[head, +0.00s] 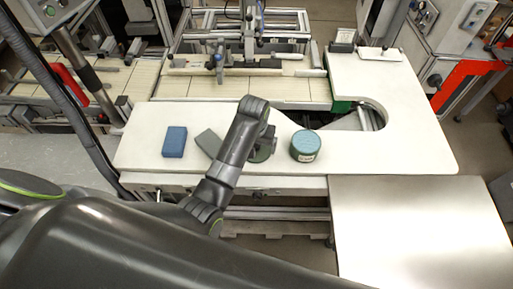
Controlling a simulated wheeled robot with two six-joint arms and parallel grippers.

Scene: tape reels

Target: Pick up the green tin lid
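My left arm reaches in from the lower left, and its gripper (264,144) is low over the white worktop, pointing down. The gripper's fingers are small and mostly hidden by the wrist, so I cannot tell whether they are open or shut. A dark green round piece (262,154), possibly the green tin lid, shows partly under the gripper. I cannot tell whether they touch. Just right of it stands a round green tin (305,146) with a pale teal top and a light label on its side. My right gripper is not in view.
The white worktop (400,150) also bears a blue box (174,142) at left and a flat grey piece (209,143) beside my arm. A curved cutout lies at the right. A bare metal table (425,230) stands at lower right. Machinery (240,55) fills the back.

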